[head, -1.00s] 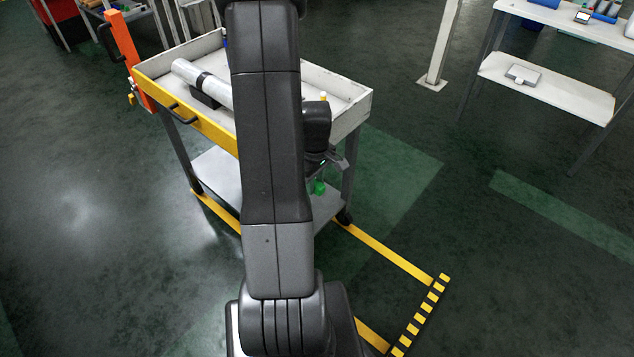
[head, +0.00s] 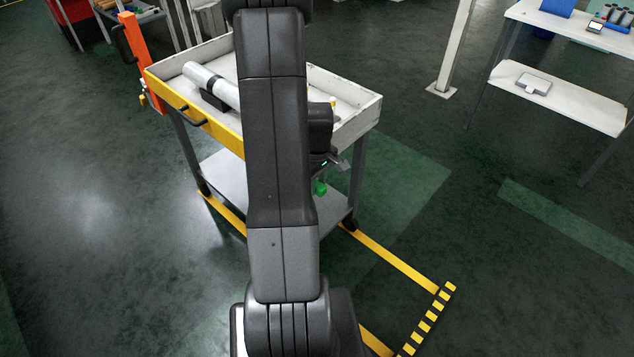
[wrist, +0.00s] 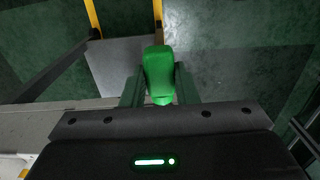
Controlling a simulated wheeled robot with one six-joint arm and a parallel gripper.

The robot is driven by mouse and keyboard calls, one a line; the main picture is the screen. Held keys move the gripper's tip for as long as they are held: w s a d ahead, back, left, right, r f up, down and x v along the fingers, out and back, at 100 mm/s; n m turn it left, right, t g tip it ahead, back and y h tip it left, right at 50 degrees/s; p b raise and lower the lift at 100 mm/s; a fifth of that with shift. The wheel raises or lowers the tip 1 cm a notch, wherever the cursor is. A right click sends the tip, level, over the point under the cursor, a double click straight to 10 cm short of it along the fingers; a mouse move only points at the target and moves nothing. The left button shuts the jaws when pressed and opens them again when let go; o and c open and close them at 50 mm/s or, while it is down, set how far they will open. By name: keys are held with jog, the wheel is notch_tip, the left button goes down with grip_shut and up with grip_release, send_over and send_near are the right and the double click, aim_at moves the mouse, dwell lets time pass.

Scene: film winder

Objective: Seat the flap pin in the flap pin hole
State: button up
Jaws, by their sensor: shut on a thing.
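My gripper (wrist: 158,88) is shut on a green-handled piece, which I take to be the flap pin (wrist: 158,68). The rounded green grip points away from the palm between the two dark fingers in the wrist view; any shaft is hidden. In the head view the green end of the pin (head: 320,188) hangs below my gripper (head: 324,166), at the near right side of the cart. My arm covers much of that side. I cannot make out the flap pin hole in either view.
The cart (head: 360,117) has a white top tray, a yellow front edge and a lower shelf. A silver cylinder (head: 205,80) lies in the tray. An orange upright (head: 140,60) stands at its left. A white post (head: 452,55) and a shelf unit (head: 560,97) are right. Floor at right is clear.

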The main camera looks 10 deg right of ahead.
jog(key=shift+w+a, duration=0.1)
jog(key=shift+w, duration=0.05)
dwell(0.7)
jog(key=shift+w+a, duration=0.25)
jog(key=shift+w, duration=0.1)
jog(key=o, duration=1.1)
notch_tip(320, 180, up, 14)
jog(key=shift+f, duration=0.1)
